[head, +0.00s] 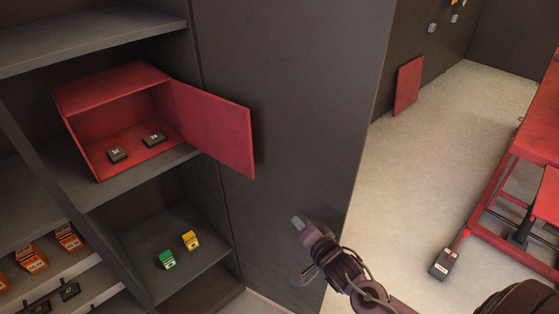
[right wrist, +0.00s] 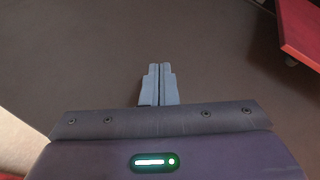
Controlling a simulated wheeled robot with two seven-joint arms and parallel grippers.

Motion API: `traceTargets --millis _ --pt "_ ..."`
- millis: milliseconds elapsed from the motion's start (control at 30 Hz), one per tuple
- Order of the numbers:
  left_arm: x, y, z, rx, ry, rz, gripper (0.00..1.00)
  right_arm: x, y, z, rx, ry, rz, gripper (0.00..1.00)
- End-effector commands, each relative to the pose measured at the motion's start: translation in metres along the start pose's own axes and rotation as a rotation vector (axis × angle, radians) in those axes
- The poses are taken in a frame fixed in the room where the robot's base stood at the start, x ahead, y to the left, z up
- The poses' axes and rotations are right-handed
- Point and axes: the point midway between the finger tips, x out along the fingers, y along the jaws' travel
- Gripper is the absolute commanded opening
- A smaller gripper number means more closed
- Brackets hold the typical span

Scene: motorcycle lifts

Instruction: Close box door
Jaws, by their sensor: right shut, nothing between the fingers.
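A red box (head: 78,98) sits on a grey shelf, its front open. Its red door (head: 213,125) is hinged on the box's right side and stands swung out to the right. Two small dark blocks (head: 117,154) lie inside the box. My right gripper (head: 297,221) is shut and empty, below and to the right of the door, in front of the dark cabinet side and apart from the door. In the right wrist view its closed fingers (right wrist: 158,82) point at a dark surface, and a red panel (right wrist: 302,32) shows at the upper right. My left gripper is not in view.
The shelf below the box holds a green block (head: 167,260) and a yellow block (head: 190,240). Orange boxes (head: 32,258) stand at the lower left. The dark cabinet side panel (head: 290,100) rises behind my right gripper. A red lift (head: 530,130) stands at right on open pale floor.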

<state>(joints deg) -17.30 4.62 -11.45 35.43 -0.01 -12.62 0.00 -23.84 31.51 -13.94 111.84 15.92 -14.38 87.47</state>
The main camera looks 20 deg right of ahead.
Motion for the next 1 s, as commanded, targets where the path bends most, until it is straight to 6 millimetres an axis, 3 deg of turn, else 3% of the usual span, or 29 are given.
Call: traceTargets --millis 33,100,200,300,533,1000 --pt "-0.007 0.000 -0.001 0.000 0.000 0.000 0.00 -0.011 -0.046 -0.009 0.090 -0.003 -0.085 0.00" --pt "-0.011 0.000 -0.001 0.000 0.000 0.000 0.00 -0.026 -0.094 -0.017 0.224 -0.016 -0.182 0.00" --pt "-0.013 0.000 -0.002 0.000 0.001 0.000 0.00 -0.045 -0.141 -0.023 0.360 -0.046 -0.277 0.00" --pt "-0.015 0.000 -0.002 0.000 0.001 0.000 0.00 -0.055 -0.163 -0.026 0.433 -0.066 -0.321 0.00" --pt "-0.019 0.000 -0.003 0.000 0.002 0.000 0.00 -0.042 -0.175 -0.028 0.455 -0.070 -0.336 0.00" --pt "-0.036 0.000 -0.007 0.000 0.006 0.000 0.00 0.025 -0.197 -0.027 0.453 -0.070 -0.332 0.00"
